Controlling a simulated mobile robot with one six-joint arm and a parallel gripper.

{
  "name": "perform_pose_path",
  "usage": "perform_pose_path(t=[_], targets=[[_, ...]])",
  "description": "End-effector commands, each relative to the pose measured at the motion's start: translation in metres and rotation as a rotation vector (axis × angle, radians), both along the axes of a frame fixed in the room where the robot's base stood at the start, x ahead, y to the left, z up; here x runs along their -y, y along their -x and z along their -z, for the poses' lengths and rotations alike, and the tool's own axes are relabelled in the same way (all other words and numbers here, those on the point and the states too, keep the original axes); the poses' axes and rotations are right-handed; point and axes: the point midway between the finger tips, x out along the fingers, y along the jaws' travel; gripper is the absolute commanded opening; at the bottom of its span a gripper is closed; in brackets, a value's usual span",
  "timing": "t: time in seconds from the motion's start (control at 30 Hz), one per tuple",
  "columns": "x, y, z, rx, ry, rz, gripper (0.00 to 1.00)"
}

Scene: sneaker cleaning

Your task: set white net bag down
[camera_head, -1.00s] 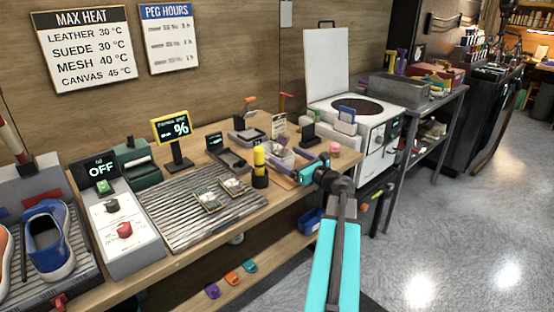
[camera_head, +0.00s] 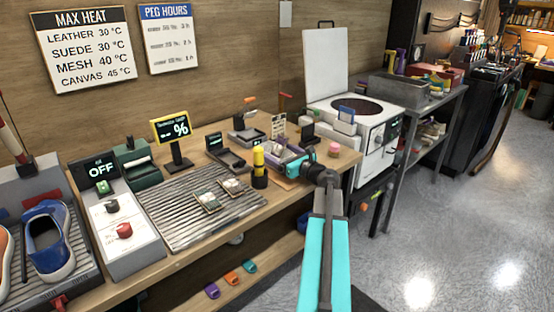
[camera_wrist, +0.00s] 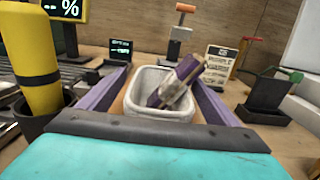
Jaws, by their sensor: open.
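A whitish open-topped container with a mesh-like wall, which looks like the white net bag (camera_wrist: 150,113), stands on the bench in the wrist view. A purple bar with a pale wrap (camera_wrist: 176,84) leans inside it. My gripper (camera_wrist: 162,82) has its two purple fingers spread, one on each side of the white bag. I cannot tell whether either finger touches it. In the head view my gripper (camera_head: 296,164) is low over the bench's right part and largely hides the bag.
A yellow bottle in a black cup (camera_wrist: 38,75) stands close to the left finger. A black holder with a green tool (camera_wrist: 268,98) is at right. A small sign (camera_wrist: 218,62) and an orange-topped tool (camera_wrist: 182,25) stand behind. A ribbed metal tray (camera_head: 180,215) lies left.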

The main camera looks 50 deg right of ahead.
Motion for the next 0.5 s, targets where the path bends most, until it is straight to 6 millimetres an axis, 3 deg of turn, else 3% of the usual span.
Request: perform_pose_path(t=[0.13, 0.5], targets=[[0.0009, -0.0097, 0.0001, 0.000, 0.000, 0.000, 0.84], [0.0000, -0.0100, 0.0002, 0.000, 0.000, 0.000, 0.84]])
